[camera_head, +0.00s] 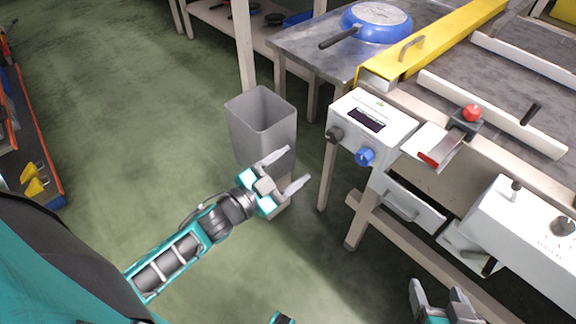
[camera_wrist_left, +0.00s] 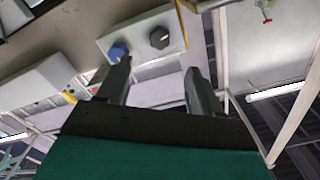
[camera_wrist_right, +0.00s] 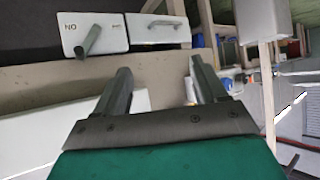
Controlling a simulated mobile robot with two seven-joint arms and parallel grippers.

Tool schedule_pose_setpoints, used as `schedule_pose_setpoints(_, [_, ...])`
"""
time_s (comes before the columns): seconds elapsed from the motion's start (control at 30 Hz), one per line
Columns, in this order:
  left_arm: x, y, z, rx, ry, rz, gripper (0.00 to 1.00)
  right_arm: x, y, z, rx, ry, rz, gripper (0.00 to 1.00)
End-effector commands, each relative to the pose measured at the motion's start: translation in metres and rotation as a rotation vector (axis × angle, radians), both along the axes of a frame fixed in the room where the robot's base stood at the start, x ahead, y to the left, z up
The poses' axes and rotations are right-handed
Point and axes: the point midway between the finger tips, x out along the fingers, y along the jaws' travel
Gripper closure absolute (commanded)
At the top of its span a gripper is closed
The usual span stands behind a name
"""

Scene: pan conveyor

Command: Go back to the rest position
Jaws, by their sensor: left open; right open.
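My left gripper (camera_head: 289,171) is open and empty, in front of the grey bin in the head view. Its two fingers also show apart in the left wrist view (camera_wrist_left: 160,85), with nothing between them. My right gripper (camera_head: 435,292) is at the bottom right of the head view, below the white control housing, and only its end shows. It is open and empty; its fingers stand apart in the right wrist view (camera_wrist_right: 160,85). Neither gripper touches anything that I can see.
A grey bin (camera_head: 262,122) stands on the green floor. The conveyor frame carries a control box (camera_head: 372,115) with a blue knob, a red button (camera_head: 472,113) and a white housing (camera_head: 530,235). A blue pan (camera_head: 376,22) lies on the metal table (camera_head: 310,45).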

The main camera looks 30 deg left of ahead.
Motion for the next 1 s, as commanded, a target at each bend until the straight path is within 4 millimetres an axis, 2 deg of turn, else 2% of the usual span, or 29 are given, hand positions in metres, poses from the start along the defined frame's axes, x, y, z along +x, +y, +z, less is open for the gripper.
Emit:
schedule_pose_setpoints(0.5, [-0.001,0.001,0.000,-0.001,0.001,0.001,0.35,0.000,0.000,0.000,0.003,0.001,-0.003,0.29])
schedule_pose_setpoints(0.6, [-0.006,0.001,0.005,-0.024,0.037,0.029,0.35,0.000,0.000,0.008,0.001,0.001,-0.004,0.29])
schedule_pose_setpoints(0.7, [-0.023,0.001,0.009,-0.085,0.153,0.108,0.35,0.000,-0.003,0.026,-0.005,-0.006,-0.008,0.29])
schedule_pose_setpoints(0.8, [-0.050,-0.003,0.009,-0.164,0.325,0.196,0.35,-0.010,-0.016,0.029,-0.026,0.014,-0.032,0.29])
schedule_pose_setpoints(1.0, [-0.104,-0.020,0.002,-0.280,0.624,0.282,0.35,-0.015,-0.026,0.042,-0.048,0.010,-0.045,0.29])
